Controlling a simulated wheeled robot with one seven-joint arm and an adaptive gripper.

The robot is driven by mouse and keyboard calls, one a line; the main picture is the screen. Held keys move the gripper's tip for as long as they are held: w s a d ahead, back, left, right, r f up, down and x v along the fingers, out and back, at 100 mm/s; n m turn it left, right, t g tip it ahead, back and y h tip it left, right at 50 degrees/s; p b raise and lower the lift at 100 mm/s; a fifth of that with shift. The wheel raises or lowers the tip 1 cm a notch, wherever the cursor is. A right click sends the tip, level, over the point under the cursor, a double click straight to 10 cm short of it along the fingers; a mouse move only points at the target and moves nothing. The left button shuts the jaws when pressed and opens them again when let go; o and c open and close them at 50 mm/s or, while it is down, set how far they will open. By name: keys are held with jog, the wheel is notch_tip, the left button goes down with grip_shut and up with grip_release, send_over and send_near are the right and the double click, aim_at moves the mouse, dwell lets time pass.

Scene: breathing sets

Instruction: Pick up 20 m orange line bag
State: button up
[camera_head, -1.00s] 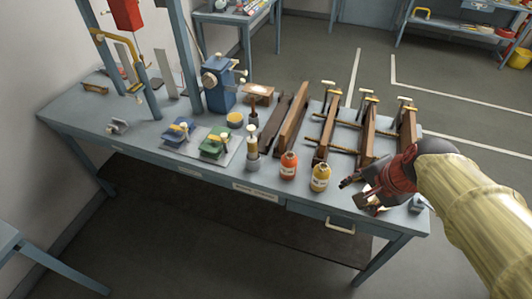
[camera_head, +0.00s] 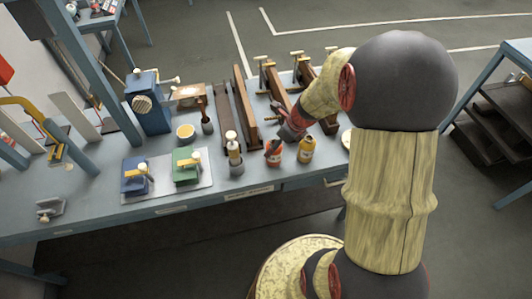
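An orange container (camera_head: 274,158) with a pale label stands near the front edge of the blue-grey workbench (camera_head: 110,212). It looks like a small bag or bottle; I cannot read its label. A similar yellow container (camera_head: 306,150) stands just to its right. My gripper (camera_head: 278,133), red and dark, reaches down from the upper right, with its fingers at the top of the orange container. The fingers are small and partly blend with the container, so I cannot tell whether they touch it or how far apart they are.
Blue (camera_head: 135,182) and green (camera_head: 187,170) devices sit on a pale plate farther left. Wooden frames with clamps (camera_head: 280,85) stand behind.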

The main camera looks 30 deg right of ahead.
jog(key=b+x, duration=0.2)
jog(key=x, duration=0.5)
jog(key=shift+r, duration=0.1)
jog(key=shift+c, duration=0.7)
jog(key=c, duration=1.5)
